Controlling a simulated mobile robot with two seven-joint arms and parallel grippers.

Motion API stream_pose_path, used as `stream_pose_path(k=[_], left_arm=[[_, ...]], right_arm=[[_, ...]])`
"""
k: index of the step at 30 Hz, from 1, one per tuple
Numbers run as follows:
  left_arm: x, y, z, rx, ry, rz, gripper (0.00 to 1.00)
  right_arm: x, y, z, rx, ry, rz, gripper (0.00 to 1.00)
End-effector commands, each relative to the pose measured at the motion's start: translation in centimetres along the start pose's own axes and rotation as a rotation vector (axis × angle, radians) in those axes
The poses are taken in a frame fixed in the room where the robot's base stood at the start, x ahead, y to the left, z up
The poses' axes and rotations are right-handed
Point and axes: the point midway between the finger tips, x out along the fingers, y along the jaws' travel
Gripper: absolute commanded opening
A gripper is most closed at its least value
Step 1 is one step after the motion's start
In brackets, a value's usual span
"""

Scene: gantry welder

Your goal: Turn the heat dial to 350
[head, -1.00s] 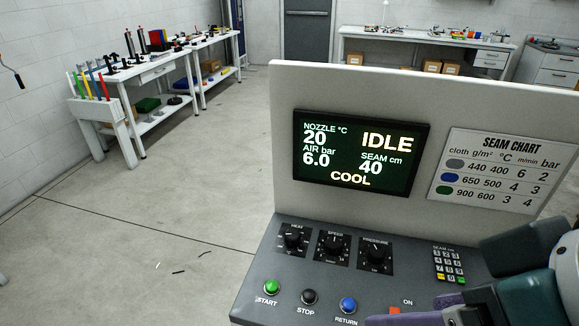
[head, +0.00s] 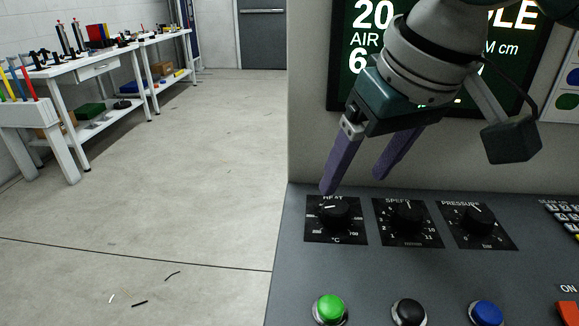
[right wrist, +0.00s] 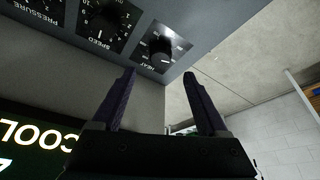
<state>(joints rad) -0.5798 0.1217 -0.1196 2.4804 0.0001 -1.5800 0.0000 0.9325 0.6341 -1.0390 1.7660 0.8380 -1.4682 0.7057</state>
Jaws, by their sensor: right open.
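The black heat dial (head: 333,211) sits at the left of the row of knobs on the sloped grey console. Its scale shows 300 and 700 at the lower ends, and its white pointer mark faces left. My right gripper (head: 354,184) is open and empty just above and behind the heat dial, its purple fingers apart and pointing down. It does not appear to touch the dial. In the right wrist view the heat dial (right wrist: 160,48) lies beyond the open fingers (right wrist: 158,72). My left gripper is not in view.
The speed dial (head: 408,217) and pressure dial (head: 474,220) stand to the right. Green (head: 330,309), black (head: 408,311) and blue (head: 486,313) buttons line the front. A display (head: 346,60) is behind my right arm. Open floor and workbenches (head: 60,72) lie left.

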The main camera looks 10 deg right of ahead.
Motion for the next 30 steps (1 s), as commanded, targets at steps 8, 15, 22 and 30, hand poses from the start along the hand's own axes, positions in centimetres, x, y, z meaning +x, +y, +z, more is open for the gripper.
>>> stream_pose_path(k=[8, 15, 22, 30], left_arm=[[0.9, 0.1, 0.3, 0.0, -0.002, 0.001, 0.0], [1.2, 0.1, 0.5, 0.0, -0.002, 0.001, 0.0], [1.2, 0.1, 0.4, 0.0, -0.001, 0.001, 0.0], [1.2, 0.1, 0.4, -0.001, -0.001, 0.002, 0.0]], right_arm=[[5.4, 0.0, 0.1, 0.0, -0.002, 0.001, 0.77], [7.4, 0.0, 0.0, -0.002, 0.001, 0.0, 0.77], [7.5, -0.1, 0.0, -0.003, 0.002, 0.0, 0.77], [7.5, -0.1, 0.0, -0.002, 0.002, 0.0, 0.49]])
